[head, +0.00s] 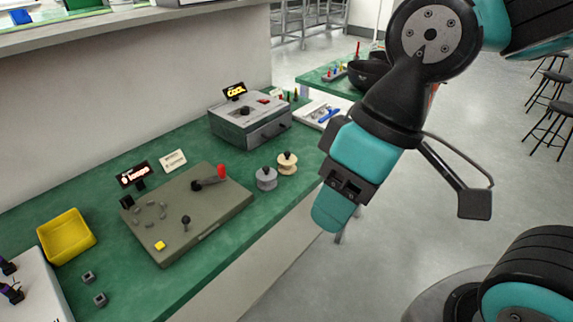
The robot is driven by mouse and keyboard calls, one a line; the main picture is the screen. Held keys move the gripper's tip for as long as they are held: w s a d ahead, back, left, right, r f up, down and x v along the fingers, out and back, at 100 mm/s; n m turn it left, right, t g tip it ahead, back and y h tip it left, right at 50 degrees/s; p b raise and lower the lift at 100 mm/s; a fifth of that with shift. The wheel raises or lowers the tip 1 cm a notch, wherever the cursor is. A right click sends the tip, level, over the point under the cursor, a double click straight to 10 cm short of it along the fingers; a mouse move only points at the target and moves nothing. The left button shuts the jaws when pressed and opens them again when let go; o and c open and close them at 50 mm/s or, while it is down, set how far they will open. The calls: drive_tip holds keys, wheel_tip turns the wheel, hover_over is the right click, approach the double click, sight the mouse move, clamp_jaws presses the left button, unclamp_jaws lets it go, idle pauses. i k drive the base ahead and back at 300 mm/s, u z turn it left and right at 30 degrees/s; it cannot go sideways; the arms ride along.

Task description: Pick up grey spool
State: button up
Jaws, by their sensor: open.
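The grey spool (266,179) stands upright on the green bench (140,283) near its front edge. A cream spool (287,163) stands close beside it, to the right and slightly behind. My gripper (334,212) is to the right of both spools and beyond the bench's front edge in the picture. It points downward and is apart from the spools. It is open, and no object shows in it. The gap between its fingers is hard to see from this side.
Left of the spools lies a grey-green panel (180,252) with a red-knobbed lever (221,171). A grey box (247,125) with a "COOL" sign stands behind them. A yellow tray (67,236) and small grey blocks (100,299) lie at left. Open floor lies right.

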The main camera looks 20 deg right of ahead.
sight(266, 177)
drive_tip(key=k, duration=0.65)
drive_tip(key=z, duration=0.4)
drive_tip(key=i, duration=1.35)
drive_tip(key=u, duration=0.8)
